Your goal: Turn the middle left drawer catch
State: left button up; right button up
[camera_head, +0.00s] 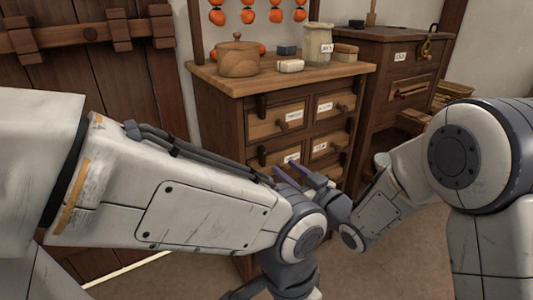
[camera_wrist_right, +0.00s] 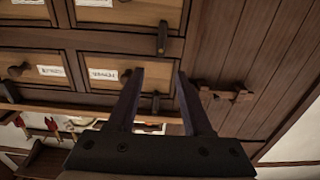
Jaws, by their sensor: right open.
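The wooden drawer cabinet (camera_head: 236,115) has rows of labelled drawers with dark wooden catches. The middle left catch (camera_head: 261,155) stands upright left of its drawer, just beyond my right gripper. The right wrist view is upside down; there this catch (camera_wrist_right: 162,38) shows upright past the fingertips, apart from them. The top left catch (camera_wrist_right: 155,102) shows between the fingers, farther off. My right gripper (camera_head: 297,173) is open and empty in front of the cabinet; its fingers also show in the right wrist view (camera_wrist_right: 160,75). My left forearm crosses the head view; its gripper fingers are out of sight.
On the cabinet stand a round wooden pot (camera_head: 238,60), a jar (camera_head: 318,45) and small blocks. A darker chest (camera_head: 385,55) stands to the right. A barred plank door (camera_head: 110,80) is at left. My left forearm hides the lower cabinet.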

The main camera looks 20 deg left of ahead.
aim_at(265, 150)
jog(key=b+x, duration=0.2)
jog(key=x, duration=0.7)
jog(key=shift+w+a, duration=0.25)
jog(key=shift+a, duration=0.1)
grip_shut()
